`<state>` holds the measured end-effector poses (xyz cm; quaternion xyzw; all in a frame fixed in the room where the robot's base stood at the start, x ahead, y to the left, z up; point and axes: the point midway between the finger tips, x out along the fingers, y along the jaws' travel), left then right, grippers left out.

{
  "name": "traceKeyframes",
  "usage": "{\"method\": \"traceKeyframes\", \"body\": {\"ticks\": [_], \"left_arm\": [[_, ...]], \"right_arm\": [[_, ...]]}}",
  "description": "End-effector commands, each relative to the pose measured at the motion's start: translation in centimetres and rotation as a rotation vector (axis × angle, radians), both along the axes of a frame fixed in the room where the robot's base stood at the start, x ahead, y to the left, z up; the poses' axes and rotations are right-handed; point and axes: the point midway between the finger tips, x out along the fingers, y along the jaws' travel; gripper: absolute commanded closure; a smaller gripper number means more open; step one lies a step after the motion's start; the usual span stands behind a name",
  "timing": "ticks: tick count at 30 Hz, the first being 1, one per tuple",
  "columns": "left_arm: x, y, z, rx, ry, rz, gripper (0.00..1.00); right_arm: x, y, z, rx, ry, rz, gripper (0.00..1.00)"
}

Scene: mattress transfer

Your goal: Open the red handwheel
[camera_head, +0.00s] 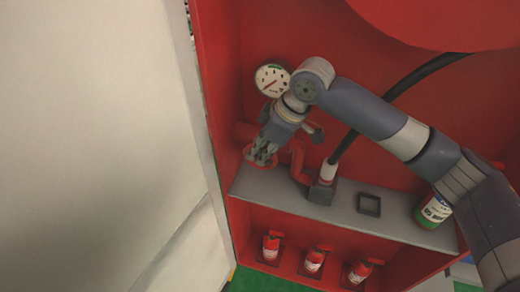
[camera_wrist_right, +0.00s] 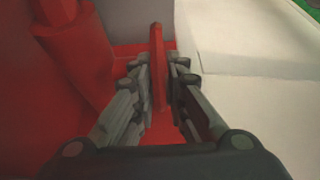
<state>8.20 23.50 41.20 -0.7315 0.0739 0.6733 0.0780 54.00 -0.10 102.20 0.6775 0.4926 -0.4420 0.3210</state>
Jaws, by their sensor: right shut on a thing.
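The red handwheel (camera_head: 262,161) is on the red pipe inside the red cabinet, above the left end of a grey shelf. My right gripper (camera_head: 262,151) reaches down to it from above and covers part of it. In the right wrist view the fingers (camera_wrist_right: 158,85) are shut on the handwheel's rim (camera_wrist_right: 157,60), which shows as a thin upright red strip between them. My left gripper is not in view.
A round pressure gauge (camera_head: 271,80) is just above the gripper. A black hose ends at a nozzle (camera_head: 328,172) on the grey shelf (camera_head: 400,226). Several red extinguishers (camera_head: 313,262) stand below. A large pale panel (camera_head: 90,140) fills the left.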

Motion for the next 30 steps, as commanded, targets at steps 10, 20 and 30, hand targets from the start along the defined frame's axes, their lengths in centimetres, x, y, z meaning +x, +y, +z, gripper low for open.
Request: {"method": "traceKeyframes", "body": {"ticks": [10, 20, 30], "left_arm": [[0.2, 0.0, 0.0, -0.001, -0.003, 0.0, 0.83], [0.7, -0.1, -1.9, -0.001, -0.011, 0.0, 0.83], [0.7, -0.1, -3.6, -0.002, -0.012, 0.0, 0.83]], "right_arm": [[-0.2, -0.5, -0.2, 0.191, -0.06, -0.004, 1.0], [-0.2, -1.0, -0.5, 0.418, -0.137, -0.005, 1.0], [-0.2, -1.2, -0.4, 0.55, -0.181, -0.004, 1.0]]}}
